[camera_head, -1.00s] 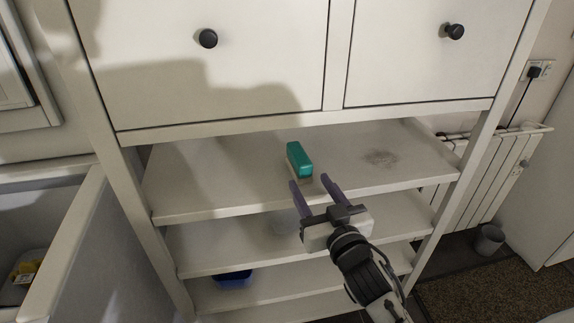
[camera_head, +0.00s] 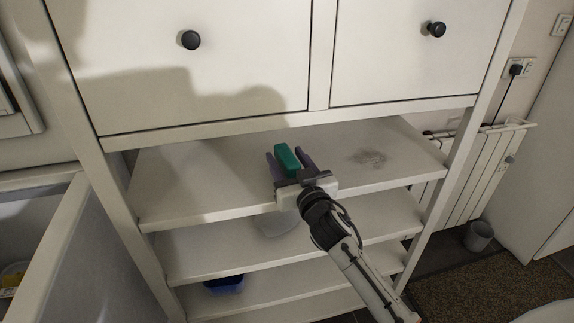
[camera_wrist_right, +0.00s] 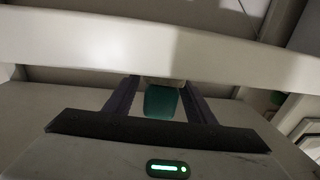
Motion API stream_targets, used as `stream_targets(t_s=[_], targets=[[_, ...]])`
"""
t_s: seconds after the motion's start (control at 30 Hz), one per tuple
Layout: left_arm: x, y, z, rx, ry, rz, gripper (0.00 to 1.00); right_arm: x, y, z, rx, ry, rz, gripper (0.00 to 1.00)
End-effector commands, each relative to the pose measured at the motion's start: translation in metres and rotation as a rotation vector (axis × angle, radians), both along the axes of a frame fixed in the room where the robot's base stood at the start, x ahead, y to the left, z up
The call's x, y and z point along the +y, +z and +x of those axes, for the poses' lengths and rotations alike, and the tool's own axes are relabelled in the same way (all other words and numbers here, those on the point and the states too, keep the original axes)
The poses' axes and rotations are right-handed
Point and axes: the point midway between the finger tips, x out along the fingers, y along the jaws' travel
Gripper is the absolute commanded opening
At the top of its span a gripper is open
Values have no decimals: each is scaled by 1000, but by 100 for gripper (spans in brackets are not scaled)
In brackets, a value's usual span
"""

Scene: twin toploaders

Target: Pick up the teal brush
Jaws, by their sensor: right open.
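The teal brush (camera_head: 287,158) lies on the top open shelf of the white cabinet, below the drawers. My right gripper (camera_head: 291,160) reaches over the shelf's front edge, its two purple fingers on either side of the brush. The gripper is open, and I cannot tell whether a finger touches the brush. In the right wrist view, the brush (camera_wrist_right: 161,101) sits between the two fingers (camera_wrist_right: 160,100), with small gaps showing beside it. My left gripper is not in view.
Drawers with a black knob (camera_head: 190,40) hang above. Lower shelves hold a blue container (camera_head: 224,284). A radiator (camera_head: 478,175) and a grey bin (camera_head: 478,236) stand at the right.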

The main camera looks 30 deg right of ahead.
Motion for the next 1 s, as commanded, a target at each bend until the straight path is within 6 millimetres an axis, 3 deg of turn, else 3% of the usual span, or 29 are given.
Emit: stream_targets(t_s=[0.1,0.37,0.73,1.0], targets=[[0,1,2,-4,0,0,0,0,0,0,0,0,0,50],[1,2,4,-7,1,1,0,0,0,-1,1,0,0,6],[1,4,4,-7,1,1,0,0,5,0,-1,0,1,6],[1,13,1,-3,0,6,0,0,39,0,-4,1,-1,6]])
